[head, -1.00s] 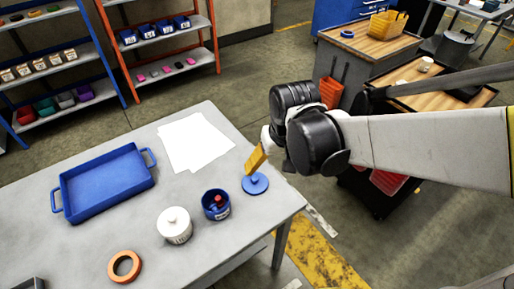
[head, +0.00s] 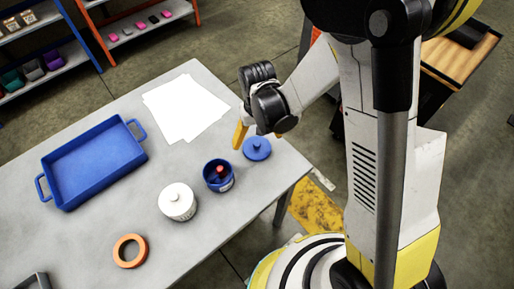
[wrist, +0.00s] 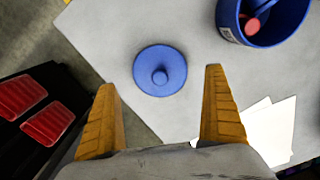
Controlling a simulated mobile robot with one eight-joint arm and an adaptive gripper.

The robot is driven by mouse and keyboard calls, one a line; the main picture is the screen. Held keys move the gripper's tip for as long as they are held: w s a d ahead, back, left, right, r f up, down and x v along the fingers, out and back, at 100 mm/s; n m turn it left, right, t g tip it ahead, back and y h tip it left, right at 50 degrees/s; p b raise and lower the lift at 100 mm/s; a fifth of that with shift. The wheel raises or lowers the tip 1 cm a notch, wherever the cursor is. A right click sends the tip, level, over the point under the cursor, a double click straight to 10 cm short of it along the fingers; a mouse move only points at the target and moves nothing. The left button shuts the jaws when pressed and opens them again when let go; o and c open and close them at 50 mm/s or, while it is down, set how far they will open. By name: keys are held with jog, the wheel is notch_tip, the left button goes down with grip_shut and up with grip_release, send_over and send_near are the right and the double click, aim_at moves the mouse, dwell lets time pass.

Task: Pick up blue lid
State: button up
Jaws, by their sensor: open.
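The blue lid (head: 257,148) is a round disc with a small knob on top. It lies flat on the grey table near its right corner. In the wrist view the lid (wrist: 160,71) sits just beyond the fingertips, between their lines, with the knob facing the camera. My gripper (wrist: 166,78) is open and empty, its two yellow fingers wide apart on either side of the lid.
A blue pot (head: 218,176) with a red item inside stands left of the lid; it also shows in the wrist view (wrist: 262,18). A white lidded jar (head: 177,202), orange ring (head: 130,251), blue tray (head: 48,190) and white sheets (head: 186,108) are on the table.

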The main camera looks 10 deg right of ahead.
aim_at(257, 144)
jog(key=f, duration=0.1)
jog(key=f+b, duration=0.1)
jog(key=f, duration=0.1)
jog(key=f+b, duration=0.1)
jog(key=f, duration=0.1)
jog(key=shift+w, duration=0.25)
jog(key=shift+r, duration=0.15)
jog(key=c, duration=1)
jog(key=shift+o, duration=0.2)
